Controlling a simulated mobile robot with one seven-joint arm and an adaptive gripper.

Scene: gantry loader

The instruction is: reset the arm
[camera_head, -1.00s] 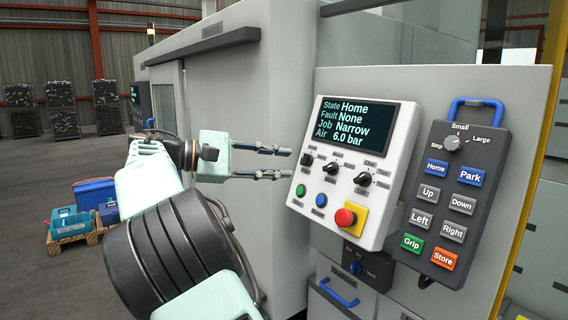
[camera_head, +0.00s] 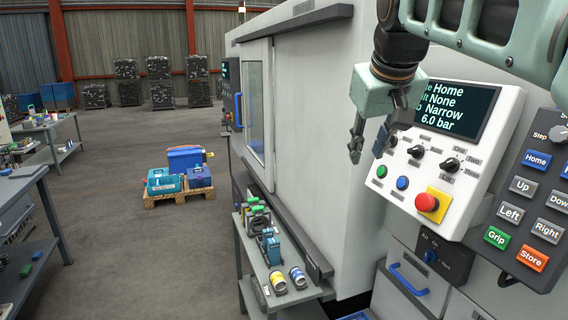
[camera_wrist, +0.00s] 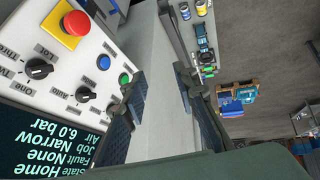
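My arm comes in from the upper right of the head view, and its end hangs down in front of the control panel (camera_head: 463,182). My gripper (camera_head: 367,152) points downward there, with its two fingers apart and nothing between them. It covers the left part of the panel screen, which reads Home, None, Narrow and 6.0 bar. In the wrist view my gripper (camera_wrist: 160,82) also shows spread fingers with a clear gap. The panel (camera_wrist: 60,75) lies to the left of the fingers there, with its red stop button, knobs and blue and green buttons.
A dark pendant (camera_head: 529,195) with labelled keys is at the right. A side table (camera_head: 295,296) with tools and cans stands below the machine (camera_head: 315,110). A pallet (camera_head: 178,192) with blue boxes lies on the open floor. Workbenches (camera_head: 48,125) stand at the left.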

